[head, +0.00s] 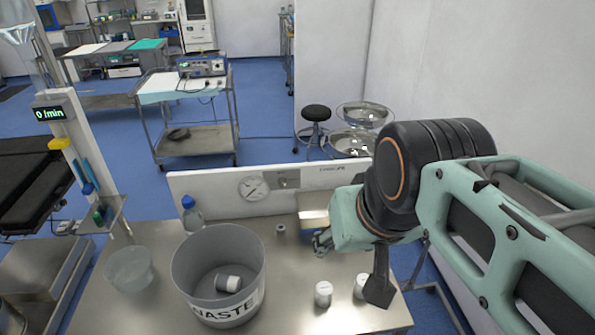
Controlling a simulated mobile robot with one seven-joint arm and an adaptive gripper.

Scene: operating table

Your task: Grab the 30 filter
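Several small white cylinders that look like filters are in the head view. One white filter (323,293) with a small dark marking stands on the metal table (150,305). A second white filter (361,284) stands to its right, partly hidden by a dark grey part of my gripper (379,290). A smaller one (281,230) is farther back. Another white filter (229,284) lies on its side inside the waste bin. The numbers are too small to read. My gripper is over the table's right side, beside the second filter. Its fingertips and any contact cannot be made out.
The grey bin marked WASTE (182,262) stands left of the filters. A clear bowl (128,268) and a blue-capped bottle (192,216) are left and behind. A white panel with a gauge (252,188) borders the table's back. Bare table lies between bin and filters.

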